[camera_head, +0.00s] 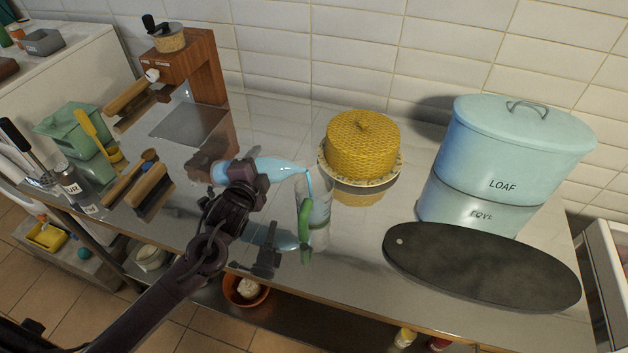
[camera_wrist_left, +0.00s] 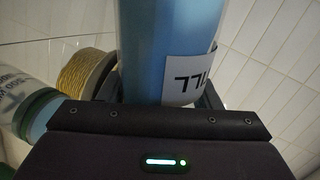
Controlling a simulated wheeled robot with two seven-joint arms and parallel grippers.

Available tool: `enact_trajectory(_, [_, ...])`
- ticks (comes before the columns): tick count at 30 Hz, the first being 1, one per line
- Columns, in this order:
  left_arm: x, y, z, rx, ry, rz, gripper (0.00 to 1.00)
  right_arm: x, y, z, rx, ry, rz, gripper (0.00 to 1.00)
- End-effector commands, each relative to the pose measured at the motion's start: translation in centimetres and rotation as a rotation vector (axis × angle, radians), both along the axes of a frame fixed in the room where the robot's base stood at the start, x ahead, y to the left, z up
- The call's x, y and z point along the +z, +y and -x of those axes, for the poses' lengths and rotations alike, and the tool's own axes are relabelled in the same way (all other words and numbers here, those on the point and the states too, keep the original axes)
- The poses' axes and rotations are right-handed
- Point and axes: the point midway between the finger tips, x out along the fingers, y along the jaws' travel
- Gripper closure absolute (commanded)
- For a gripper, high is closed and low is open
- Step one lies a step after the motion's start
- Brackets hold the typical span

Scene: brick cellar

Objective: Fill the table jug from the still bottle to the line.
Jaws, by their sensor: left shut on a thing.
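My left gripper (camera_head: 245,178) is shut around the still bottle (camera_head: 275,168), a blue bottle held nearly level above the table. The bottle's mouth points right, and a blue stream falls from it into the table jug (camera_head: 320,208). The jug is clear with a green part on its left side and stands upright on the table. In the left wrist view the bottle (camera_wrist_left: 165,45) fills the middle, its white label partly cut off. The jug (camera_wrist_left: 22,92) shows there at the left edge. I cannot make out the line or the level in it. My right gripper is out of view.
A yellow woven cover (camera_head: 362,145) sits on a plate behind the jug. A blue LOAF bin (camera_head: 515,150) and a dark oval board (camera_head: 480,265) are at the right. A wooden grinder stand (camera_head: 195,65) is at the back left. The shiny table (camera_head: 340,270) mirrors things.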

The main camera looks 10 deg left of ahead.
Motion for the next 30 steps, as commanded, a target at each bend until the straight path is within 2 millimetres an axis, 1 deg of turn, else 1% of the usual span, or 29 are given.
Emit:
enact_trajectory(1, [0.28, 0.00, -0.06, 0.000, -0.004, -0.002, 0.83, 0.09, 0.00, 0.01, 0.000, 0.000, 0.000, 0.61])
enact_trajectory(30, [0.75, -0.29, -0.11, 0.000, 0.002, -0.046, 0.83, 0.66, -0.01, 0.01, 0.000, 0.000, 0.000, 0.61])
